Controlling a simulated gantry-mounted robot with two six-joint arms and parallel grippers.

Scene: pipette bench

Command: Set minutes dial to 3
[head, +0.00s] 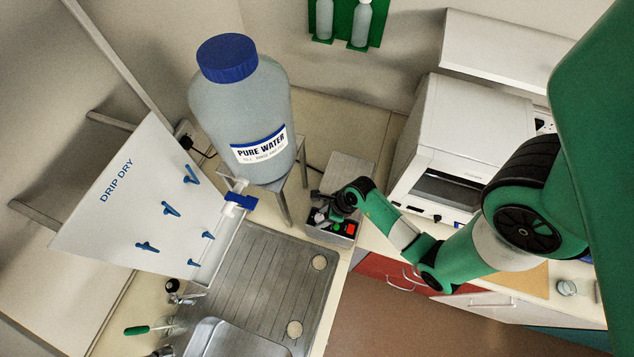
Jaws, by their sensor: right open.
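A grey control box (319,229) stands on the bench to the right of the water bottle's stand. Its front panel has a green button and a red one (350,230). My right gripper (326,214) is open at the panel's left part, close over the controls there. It hides that part, so the minutes dial and its setting cannot be made out. I cannot tell whether the fingers touch a dial. My right arm comes in from the right. My left gripper is not in view.
A large blue-capped PURE WATER bottle (240,110) stands on a metal stand left of the box. The white DRIP DRY board (140,195) and steel sink drainer (275,280) are at left. A white machine (450,135) stands behind my right arm.

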